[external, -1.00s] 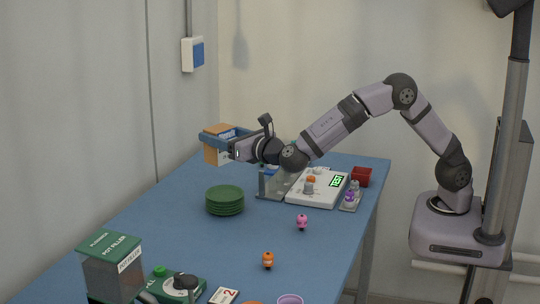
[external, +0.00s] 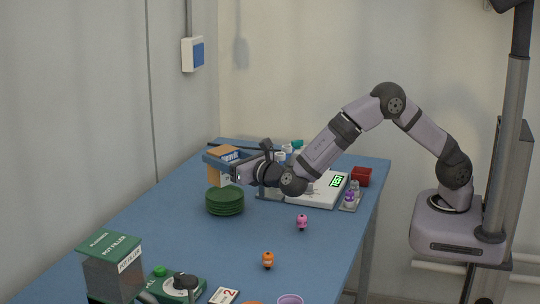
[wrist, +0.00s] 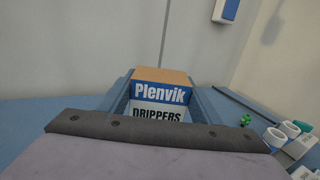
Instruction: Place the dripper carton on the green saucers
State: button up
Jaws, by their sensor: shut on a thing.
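The dripper carton (external: 214,174) is a brown box with a blue and white label. In the wrist view the carton (wrist: 161,76) shows the words "Plenvik DRIPPERS" between the two blue-grey fingers. My gripper (external: 222,158) is shut on it and holds it roughly upright. The green saucers (external: 225,204) form a stack on the blue table. The carton's lower end shows just above the stack's back edge in the external view. I cannot tell whether it touches the stack. The saucers are not visible in the wrist view.
A white device with a green "TEST" display (external: 337,181) stands right of the saucers, with a red box (external: 361,176) behind. Pink (external: 302,222) and orange (external: 268,260) figures stand nearer the front. A pot filler box (external: 112,268) is front left. The table's left middle is clear.

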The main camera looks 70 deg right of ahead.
jog(key=shift+f, duration=1.65)
jog(key=shift+f, duration=0.15)
jog(key=o, duration=1.1)
jog(key=shift+r, duration=0.25)
jog(key=b+v, duration=0.2)
jog(key=v, duration=1)
